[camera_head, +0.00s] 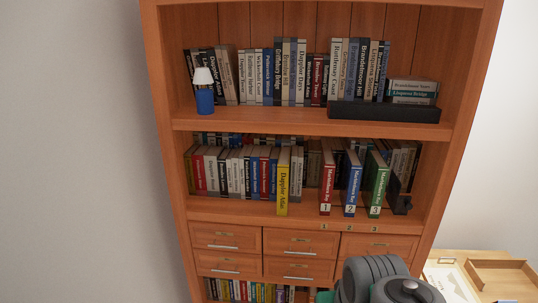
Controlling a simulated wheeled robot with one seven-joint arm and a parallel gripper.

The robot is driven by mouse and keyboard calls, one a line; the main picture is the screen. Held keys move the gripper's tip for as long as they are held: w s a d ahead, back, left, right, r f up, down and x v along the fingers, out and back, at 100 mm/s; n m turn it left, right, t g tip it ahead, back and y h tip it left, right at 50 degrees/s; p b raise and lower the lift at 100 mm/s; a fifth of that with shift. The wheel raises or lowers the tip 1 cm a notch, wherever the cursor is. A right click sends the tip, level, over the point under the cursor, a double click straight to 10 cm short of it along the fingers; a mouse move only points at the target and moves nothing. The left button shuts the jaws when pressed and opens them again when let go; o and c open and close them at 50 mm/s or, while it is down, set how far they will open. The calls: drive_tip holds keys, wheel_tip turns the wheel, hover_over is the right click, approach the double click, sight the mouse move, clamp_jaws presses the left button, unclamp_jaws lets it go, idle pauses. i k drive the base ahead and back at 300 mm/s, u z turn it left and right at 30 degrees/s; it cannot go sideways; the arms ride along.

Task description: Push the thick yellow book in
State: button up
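The thick yellow book (283,182), with "Dappler Atlas" on its spine, stands upright on the middle shelf of the wooden bookcase. Its spine sticks out in front of the neighbouring books, and its lower end reaches close to the shelf's front edge. Grey rounded parts of my arm show at the bottom right, below and to the right of the book and apart from it. The fingers of my gripper do not show.
To the yellow book's right stand a red book (327,181), a blue book (352,184) and a green book (377,185), also forward of the row. A black bookend (398,196) is beside them. Drawers (225,240) lie below. A blue lamp-like object (204,100) stands above. A wooden tray (500,275) is at lower right.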

sight(284, 163)
drive_tip(key=z, duration=0.4)
drive_tip(key=i, duration=0.4)
drive_tip(key=u, duration=2.8)
